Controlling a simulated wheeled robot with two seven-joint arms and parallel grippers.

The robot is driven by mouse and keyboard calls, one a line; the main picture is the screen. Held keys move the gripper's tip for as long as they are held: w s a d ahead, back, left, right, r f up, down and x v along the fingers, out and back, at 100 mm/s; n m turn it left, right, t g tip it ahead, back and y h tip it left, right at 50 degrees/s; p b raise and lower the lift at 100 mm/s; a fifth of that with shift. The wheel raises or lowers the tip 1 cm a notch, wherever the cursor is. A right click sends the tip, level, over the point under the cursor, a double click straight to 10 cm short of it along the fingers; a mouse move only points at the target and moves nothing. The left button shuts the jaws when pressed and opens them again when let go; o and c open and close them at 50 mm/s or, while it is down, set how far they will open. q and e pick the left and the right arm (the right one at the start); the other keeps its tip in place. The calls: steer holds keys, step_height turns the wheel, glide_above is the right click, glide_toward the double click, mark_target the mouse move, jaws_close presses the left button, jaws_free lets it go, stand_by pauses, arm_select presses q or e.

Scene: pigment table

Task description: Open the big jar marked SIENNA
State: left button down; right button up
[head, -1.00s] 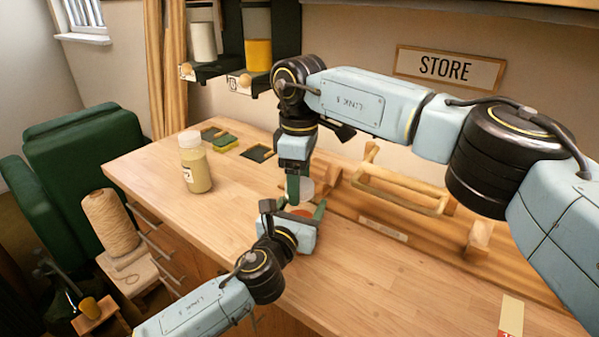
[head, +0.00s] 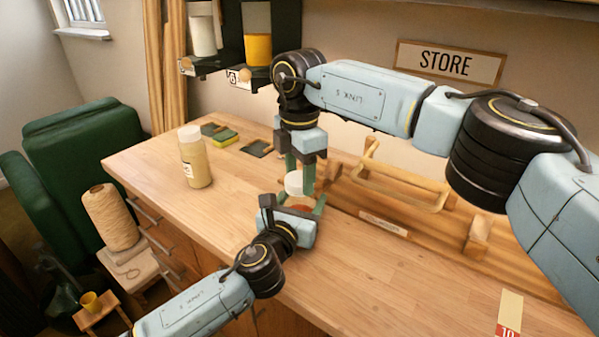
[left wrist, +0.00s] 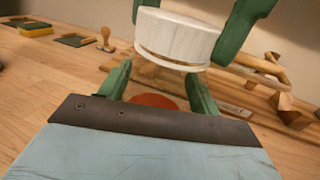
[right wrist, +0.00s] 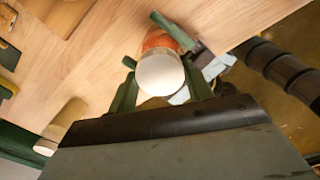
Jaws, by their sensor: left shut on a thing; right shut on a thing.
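The orange-red jar (head: 299,208) stands on the bench, mostly hidden by my left gripper (head: 294,207), which is shut around it. I cannot read its label. My right gripper (head: 299,180) comes down from above and is shut on a white round lid (head: 294,184).
A jar of pale yellow powder (head: 196,160) with a white lid stands on the bench at left. A green-yellow sponge (head: 225,136) and dark pads lie behind it. A wooden rack (head: 400,190) stands right of the grippers. The front right of the bench is mostly clear.

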arm_select(q)
steer(key=shift+f, duration=0.1)
arm_select(e)
steer(key=n, duration=0.7)
steer(key=shift+n, duration=0.3)
steer(key=n, duration=0.3)
steer(key=shift+n, duration=0.4)
steer(key=n, duration=0.3)
steer(key=shift+n, duration=0.3)
steer(key=n, duration=0.3)
steer(key=shift+r+n, duration=0.1)
steer(key=shift+n, duration=0.2)
steer(key=n, duration=0.3)
steer(key=shift+n, duration=0.4)
steer(key=n, duration=0.5)
steer(key=shift+n, duration=0.3)
steer(key=n, duration=0.5)
steer(key=shift+s, duration=0.1)
steer(key=n, duration=0.7)
steer(key=shift+n, duration=0.3)
steer(key=n, duration=0.5)
